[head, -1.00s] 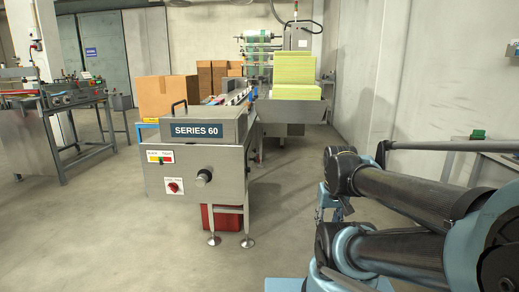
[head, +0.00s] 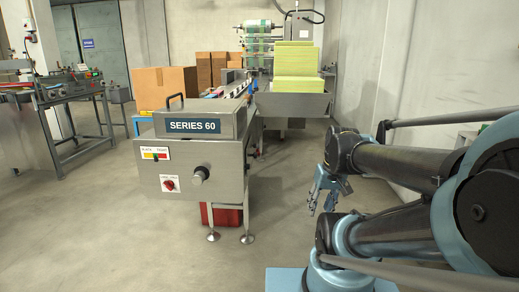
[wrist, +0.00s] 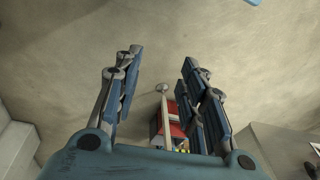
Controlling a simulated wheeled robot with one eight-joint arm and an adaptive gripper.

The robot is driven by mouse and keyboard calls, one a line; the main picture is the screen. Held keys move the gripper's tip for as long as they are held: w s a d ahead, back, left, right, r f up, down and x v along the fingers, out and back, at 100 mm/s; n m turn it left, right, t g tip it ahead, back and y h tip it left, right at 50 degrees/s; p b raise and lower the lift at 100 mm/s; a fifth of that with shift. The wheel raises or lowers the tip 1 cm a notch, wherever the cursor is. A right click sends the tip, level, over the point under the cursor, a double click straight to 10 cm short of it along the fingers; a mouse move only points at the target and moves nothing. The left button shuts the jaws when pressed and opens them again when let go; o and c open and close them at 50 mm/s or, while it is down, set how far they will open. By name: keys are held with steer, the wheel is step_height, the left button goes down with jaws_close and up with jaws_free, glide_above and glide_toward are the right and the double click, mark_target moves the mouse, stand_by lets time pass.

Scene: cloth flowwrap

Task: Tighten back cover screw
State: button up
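The steel machine marked SERIES 60 (head: 193,126) stands ahead of me, left of my arm. Its front panel carries a black-tipped knob (head: 200,175) and a red rotary switch (head: 169,184). I cannot make out a back cover or its screw in either view. My gripper (head: 325,196) hangs in the air to the right of the machine, apart from it. In the wrist view my gripper (wrist: 158,68) is open, with nothing between its fingers and the concrete floor below.
A red box (head: 221,215) sits under the machine beside its round-footed legs. A yellow-green stack (head: 296,68) stands on the machine's far section. Cardboard boxes (head: 165,88) stand behind. Another steel machine (head: 75,100) is at left. The floor (head: 120,235) in front is open.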

steer(key=w+a+r+n+y, duration=0.4)
steer(key=w+a+r, duration=0.15)
steer(key=w, duration=0.45)
steer(key=n+g+y, duration=0.1)
steer(key=n+y, duration=1.2)
steer(key=n, duration=0.1)
glide_toward(253, 146)
steer(key=w+a, duration=0.1)
steer(key=a, duration=0.6)
steer(key=shift+w, duration=0.25)
steer(key=shift+a+f, duration=0.1)
steer(key=shift+a, duration=0.05)
steer(key=shift+c, duration=0.4)
jaws_close()
